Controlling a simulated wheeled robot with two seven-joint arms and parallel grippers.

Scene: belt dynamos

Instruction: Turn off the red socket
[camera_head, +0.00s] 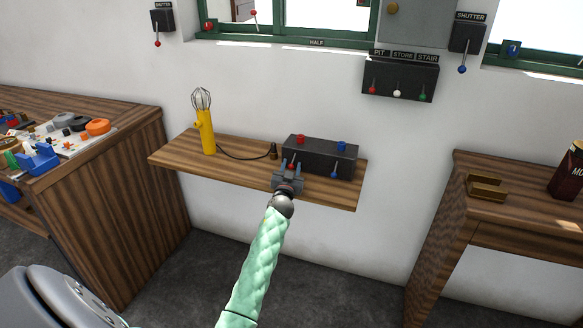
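A dark socket box (319,155) stands on the wooden wall shelf (235,160). It has a red socket (301,139) and a blue socket (341,146) on top. A small red-tipped lever (291,166) is on its front at the left, and a blue-tipped lever (334,175) hangs at the right. My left gripper (290,166) is at the front left of the box, its two fingers apart on either side of the red-tipped lever. Whether they touch it I cannot tell. The lever's exact tilt is partly hidden. My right gripper is out of view.
A yellow caged lamp (206,132) stands on the shelf, its dark cord ending in a plug (273,151) left of the box. A panel with red, white and green levers (400,80) is on the wall above. Wooden benches stand at left and right.

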